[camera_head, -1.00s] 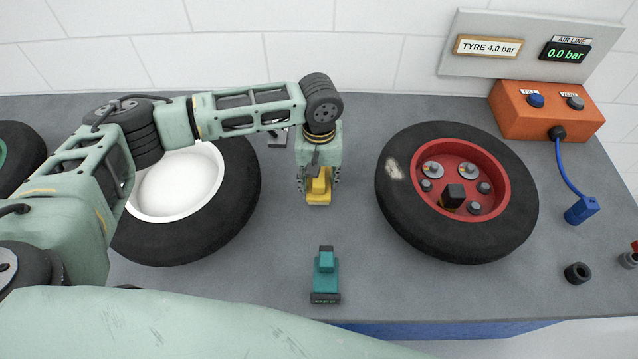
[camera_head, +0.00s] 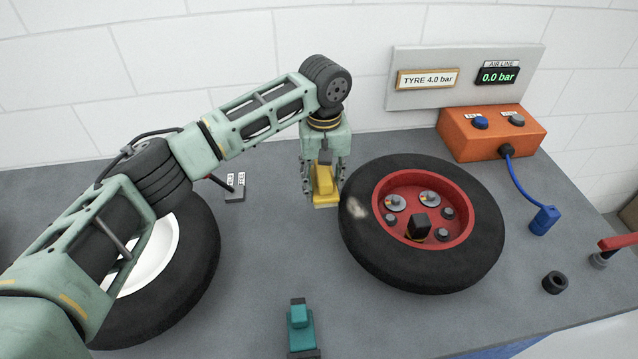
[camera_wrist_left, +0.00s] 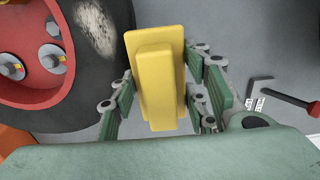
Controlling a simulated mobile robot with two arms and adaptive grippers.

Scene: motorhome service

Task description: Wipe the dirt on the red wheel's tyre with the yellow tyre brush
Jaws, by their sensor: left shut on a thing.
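The red wheel (camera_head: 461,234) lies on the bench with its black tyre (camera_head: 430,274) around it. A pale dirt patch (camera_head: 359,212) is on the tyre's left side; it also shows in the left wrist view (camera_wrist_left: 95,28). My left gripper (camera_head: 322,190) is shut on the yellow tyre brush (camera_head: 324,182), just left of the tyre. In the left wrist view the brush (camera_wrist_left: 157,75) sits between the fingers, beside the tyre. I cannot tell whether the brush is raised clear of the bench. My right gripper is not in view.
A teal brush-like tool (camera_head: 300,326) stands at the front of the bench. A white-rimmed wheel (camera_head: 185,285) lies left, partly behind my arm. An orange air box (camera_head: 490,135) with a hose to a blue connector (camera_head: 544,219) is at the back right. A black ring (camera_head: 555,282) lies right.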

